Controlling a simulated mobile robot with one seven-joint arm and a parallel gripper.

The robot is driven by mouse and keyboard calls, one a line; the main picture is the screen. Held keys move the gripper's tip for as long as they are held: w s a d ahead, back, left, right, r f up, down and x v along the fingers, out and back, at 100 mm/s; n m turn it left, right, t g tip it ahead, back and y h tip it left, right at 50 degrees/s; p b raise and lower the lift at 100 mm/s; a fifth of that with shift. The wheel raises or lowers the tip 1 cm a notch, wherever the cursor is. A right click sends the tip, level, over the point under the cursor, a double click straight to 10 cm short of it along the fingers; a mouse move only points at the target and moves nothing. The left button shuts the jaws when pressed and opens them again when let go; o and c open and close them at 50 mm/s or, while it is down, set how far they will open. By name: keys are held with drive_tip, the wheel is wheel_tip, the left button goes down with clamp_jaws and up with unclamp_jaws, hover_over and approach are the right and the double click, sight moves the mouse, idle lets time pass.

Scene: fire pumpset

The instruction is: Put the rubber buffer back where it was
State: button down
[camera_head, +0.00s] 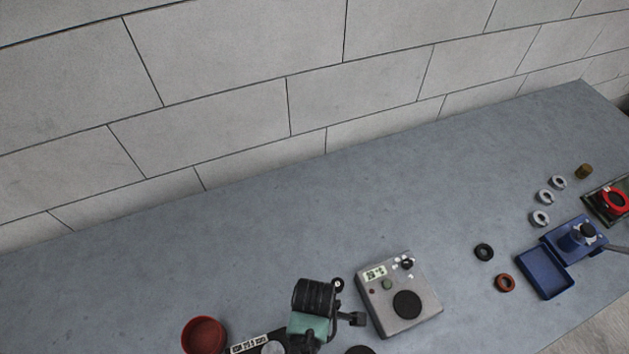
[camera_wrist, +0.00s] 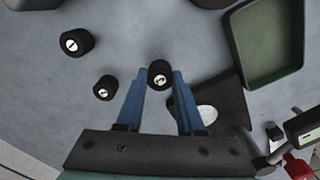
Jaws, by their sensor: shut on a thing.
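My gripper (camera_wrist: 160,80) shows in the wrist view, with its two blue fingers shut on a black rubber buffer (camera_wrist: 158,69). The buffer is a short black cylinder with a pale metal centre, held between the fingertips. Two similar black buffers are to the left of the fingers, a larger-looking one (camera_wrist: 77,42) and a smaller-looking one (camera_wrist: 105,88). They stand apart from each other. Whether the held buffer touches the surface below cannot be told. I cannot make out the held buffer or the fingertips in the head view.
A green tray (camera_wrist: 234,48) lies at the upper right of the wrist view, with a black plate (camera_wrist: 232,98) beside the right finger. In the head view, a red bowl (camera_head: 204,336) and a grey control box (camera_head: 424,283) are on the bench. The bench's back left is clear.

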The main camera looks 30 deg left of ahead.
drive_tip(key=shift+f, duration=0.8)
drive_tip(key=shift+f, duration=0.15)
drive_tip(key=c, duration=0.5)
unclamp_jaws()
drive_tip(key=shift+c, duration=0.2)
wheel_tip(320, 180, up, 12)
drive_tip(key=shift+r, duration=0.2)
